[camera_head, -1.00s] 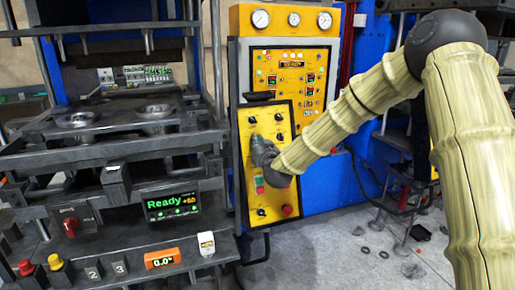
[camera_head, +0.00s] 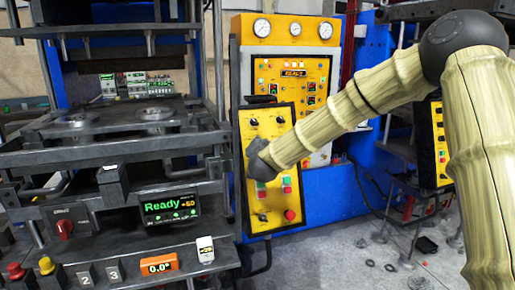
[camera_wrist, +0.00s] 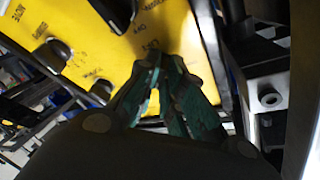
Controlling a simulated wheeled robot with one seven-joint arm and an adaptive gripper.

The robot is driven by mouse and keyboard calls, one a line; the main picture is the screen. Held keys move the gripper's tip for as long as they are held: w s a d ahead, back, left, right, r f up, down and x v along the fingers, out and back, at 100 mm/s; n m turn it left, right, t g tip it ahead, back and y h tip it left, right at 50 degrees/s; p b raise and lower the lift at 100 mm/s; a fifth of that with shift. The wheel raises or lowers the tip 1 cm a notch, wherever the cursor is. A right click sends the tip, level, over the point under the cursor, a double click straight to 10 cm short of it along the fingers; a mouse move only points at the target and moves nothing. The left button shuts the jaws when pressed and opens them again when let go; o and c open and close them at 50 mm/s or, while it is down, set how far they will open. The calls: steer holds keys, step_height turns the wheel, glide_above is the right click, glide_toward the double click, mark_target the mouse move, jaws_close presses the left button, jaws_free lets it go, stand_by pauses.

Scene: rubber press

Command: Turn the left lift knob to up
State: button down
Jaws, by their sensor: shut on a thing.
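The tilted yellow control box (camera_head: 268,113) carries black knobs and push buttons. My gripper (camera_head: 252,152) is against the left middle of this box and covers that part of its face. In the wrist view, my gripper (camera_wrist: 163,68) has its dark green fingers at the yellow panel (camera_wrist: 125,65), closed around a knob that they mostly hide. I cannot read which way this knob points or its label clearly. Two other black knobs, one upper left (camera_wrist: 52,56) and one lower (camera_wrist: 100,90), stand free of the fingers in the wrist view.
Two knobs, left (camera_head: 253,122) and right (camera_head: 280,120), sit above my gripper. A red button (camera_head: 290,215) and a small knob (camera_head: 262,216) are low on the box. The press (camera_head: 120,140) stands close on the left, with a "Ready" display (camera_head: 170,207). Open floor lies at lower right.

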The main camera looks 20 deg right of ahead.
steer(key=shift+w+r, duration=0.1)
steer(key=shift+r, duration=0.15)
steer(key=c, duration=1.6)
jaws_free()
steer(key=shift+o, duration=0.3)
steer(key=shift+d+f, duration=0.1)
steer(key=shift+f, duration=0.05)
steer(key=v, duration=1.2)
